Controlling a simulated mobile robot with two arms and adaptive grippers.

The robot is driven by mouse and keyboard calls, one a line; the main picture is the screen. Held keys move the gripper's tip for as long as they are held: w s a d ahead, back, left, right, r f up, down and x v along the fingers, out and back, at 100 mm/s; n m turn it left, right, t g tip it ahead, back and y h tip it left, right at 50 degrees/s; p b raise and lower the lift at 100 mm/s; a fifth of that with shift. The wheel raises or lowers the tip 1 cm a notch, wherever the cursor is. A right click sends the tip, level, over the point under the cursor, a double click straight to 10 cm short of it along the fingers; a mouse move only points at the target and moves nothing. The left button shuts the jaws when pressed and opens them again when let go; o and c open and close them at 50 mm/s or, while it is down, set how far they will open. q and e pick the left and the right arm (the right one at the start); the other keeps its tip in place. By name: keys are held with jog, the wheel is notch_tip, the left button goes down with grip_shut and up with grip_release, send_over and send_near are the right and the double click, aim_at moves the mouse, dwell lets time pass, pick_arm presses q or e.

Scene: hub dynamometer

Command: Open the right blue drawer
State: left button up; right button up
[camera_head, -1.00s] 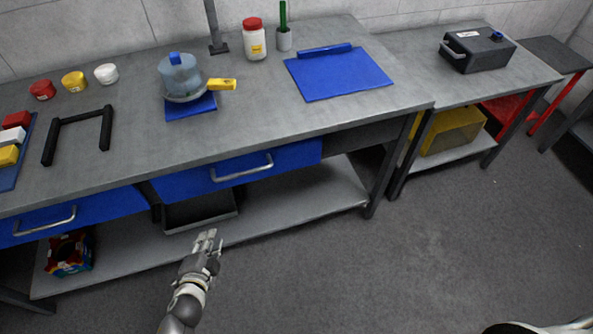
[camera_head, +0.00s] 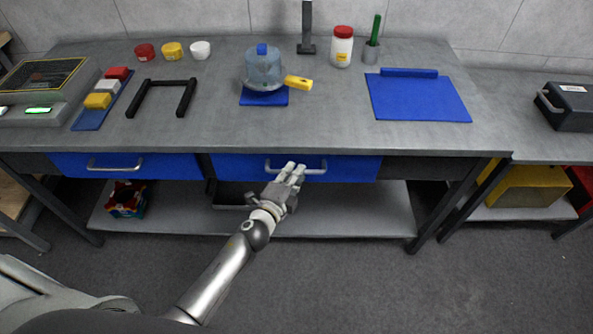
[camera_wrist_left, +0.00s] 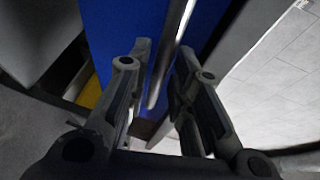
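The right blue drawer (camera_head: 350,170) is under the front edge of the workbench, and its front looks flush, so it appears closed. Its silver bar handle (camera_head: 318,171) is partly covered by my left gripper (camera_head: 290,170) in the head view. In the left wrist view the handle (camera_wrist_left: 172,45) runs between the two spread fingers of the left gripper (camera_wrist_left: 162,52), with the blue drawer front (camera_wrist_left: 120,25) behind it. The fingers stand apart with gaps at the bar; contact is not visible. My right gripper is out of view.
A left blue drawer (camera_head: 150,166) with its own handle sits beside it, closed. The workbench top (camera_head: 220,115) above holds a blue mat (camera_head: 418,100), a water jug (camera_head: 263,70) and a yellow-headed tool (camera_head: 298,83). A lower shelf (camera_head: 350,222) lies beneath; the floor in front is clear.

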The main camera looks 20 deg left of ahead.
pick_arm(q)
jog(key=shift+x, duration=0.9)
grip_shut()
